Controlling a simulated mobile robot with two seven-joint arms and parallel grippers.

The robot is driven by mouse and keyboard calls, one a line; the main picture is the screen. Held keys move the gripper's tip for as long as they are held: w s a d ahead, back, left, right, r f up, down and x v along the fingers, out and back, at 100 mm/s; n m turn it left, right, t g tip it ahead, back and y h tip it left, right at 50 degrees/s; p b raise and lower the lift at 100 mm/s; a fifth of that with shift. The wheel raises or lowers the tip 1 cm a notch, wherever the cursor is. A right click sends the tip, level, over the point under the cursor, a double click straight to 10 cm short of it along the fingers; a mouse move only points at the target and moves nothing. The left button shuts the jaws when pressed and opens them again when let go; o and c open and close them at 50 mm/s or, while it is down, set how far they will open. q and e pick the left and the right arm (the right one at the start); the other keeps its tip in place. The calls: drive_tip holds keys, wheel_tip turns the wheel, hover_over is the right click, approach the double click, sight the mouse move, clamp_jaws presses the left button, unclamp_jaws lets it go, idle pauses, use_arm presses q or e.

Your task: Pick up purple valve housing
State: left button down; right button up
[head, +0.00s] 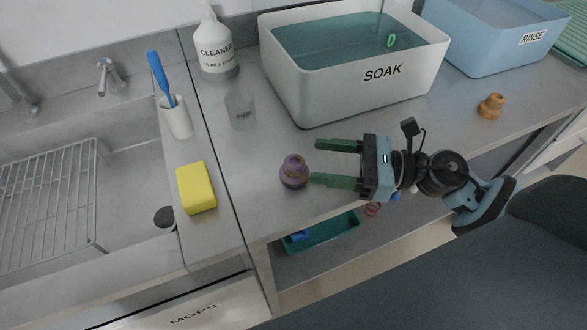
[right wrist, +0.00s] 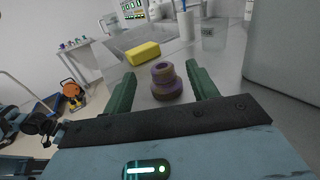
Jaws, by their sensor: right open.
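The purple valve housing (head: 293,173) stands on the steel counter, left of my right gripper in the head view. It is a stepped round piece, purple with brownish parts. My right gripper (head: 313,162) is open, with its green fingers pointing left toward the housing. In the right wrist view the housing (right wrist: 165,82) stands upright between and a little beyond the open fingers (right wrist: 160,92). No grip on it shows. My left gripper is in neither view.
The white SOAK bin (head: 315,104) stands behind, with the blue RINSE bin (head: 480,55) to its right. A clear cup (head: 240,110), cleaner bottle (head: 216,55) and yellow sponge (head: 196,187) stand to the left. An orange fitting (head: 490,106) is at right. A green tray (head: 335,235) sits below.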

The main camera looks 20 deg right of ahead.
sight(286, 160)
drive_tip(key=shift+a+f, duration=0.1)
drive_tip(key=shift+f, duration=0.5)
drive_tip(key=shift+w+a+r, duration=0.2)
drive_tip(key=shift+w+a, duration=0.05)
drive_tip(key=shift+a, duration=0.1)
drive_tip(key=shift+w+a+f+p, duration=0.15)
drive_tip(key=shift+w+a+p, duration=0.05)
drive_tip(key=shift+a+p, duration=0.1)
drive_tip(key=p+x, duration=0.1)
drive_tip(key=x, duration=0.4)
drive_tip(key=shift+r+p, duration=0.25)
drive_tip(key=shift+p, duration=0.15)
drive_tip(key=shift+w+a+f, duration=0.15)
drive_tip(key=shift+w+a, duration=0.05)
drive_tip(key=shift+a, duration=0.2)
drive_tip(key=shift+c, duration=0.6)
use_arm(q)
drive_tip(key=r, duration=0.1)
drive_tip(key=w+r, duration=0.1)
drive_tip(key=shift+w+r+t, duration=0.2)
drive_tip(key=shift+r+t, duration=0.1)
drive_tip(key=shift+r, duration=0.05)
use_arm(e)
drive_tip(key=c, duration=0.9)
